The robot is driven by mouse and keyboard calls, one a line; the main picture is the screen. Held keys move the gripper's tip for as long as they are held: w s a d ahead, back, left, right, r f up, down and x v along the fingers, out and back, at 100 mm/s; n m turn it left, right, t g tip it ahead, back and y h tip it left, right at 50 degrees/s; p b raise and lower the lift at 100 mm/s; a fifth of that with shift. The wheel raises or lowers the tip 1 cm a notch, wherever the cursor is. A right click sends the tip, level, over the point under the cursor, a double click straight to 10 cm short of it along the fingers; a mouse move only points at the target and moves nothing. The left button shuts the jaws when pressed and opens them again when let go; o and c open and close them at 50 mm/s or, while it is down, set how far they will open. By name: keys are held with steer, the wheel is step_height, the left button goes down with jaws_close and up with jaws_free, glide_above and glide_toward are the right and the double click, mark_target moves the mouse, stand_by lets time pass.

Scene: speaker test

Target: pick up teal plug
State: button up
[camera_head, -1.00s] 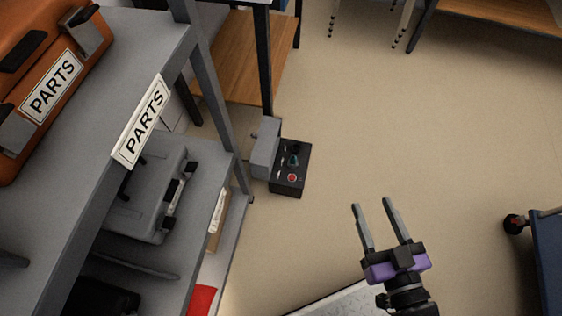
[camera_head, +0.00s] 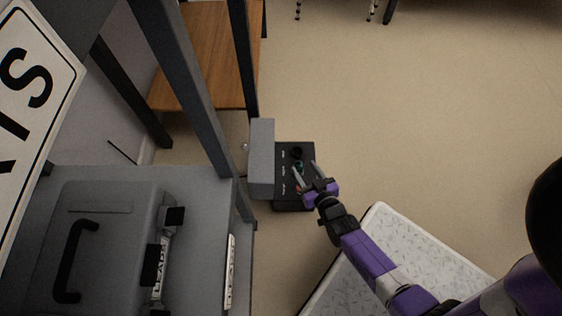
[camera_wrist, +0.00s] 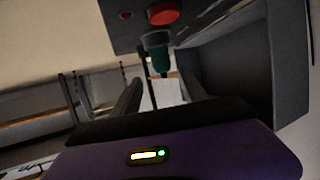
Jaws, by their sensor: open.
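The teal plug (camera_wrist: 158,56) sits in the face of a black control box (camera_wrist: 122,37), near a red button (camera_wrist: 163,12), in the wrist view. In the head view the plug (camera_head: 299,166) is small and partly hidden by my fingers. My gripper (camera_head: 305,167) is over the box (camera_head: 308,151) in the head view. In the wrist view my gripper (camera_wrist: 158,82) is open, with the plug showing between its two fingers near their tips. I see no clear contact with the plug.
A grey block (camera_head: 261,158) stands against the box's left side, close to my gripper. The metal shelf (camera_head: 205,185) with a grey case (camera_head: 105,245) is at the left. A wooden shelf (camera_head: 200,60) is behind. Open floor (camera_head: 420,110) lies to the right.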

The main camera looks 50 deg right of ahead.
mark_target(297, 162)
steer(key=shift+a+f, duration=0.15)
steer(key=shift+f, duration=0.3)
steer(key=shift+b+x, duration=0.5)
steer(key=shift+x, duration=0.3)
steer(key=b+x, duration=0.3)
steer(key=x, duration=0.2)
steer(key=shift+w+a+f, duration=0.1)
steer(key=shift+w+f, duration=0.1)
steer(key=shift+f, duration=0.05)
steer(key=shift+w, duration=0.3)
jaws_close()
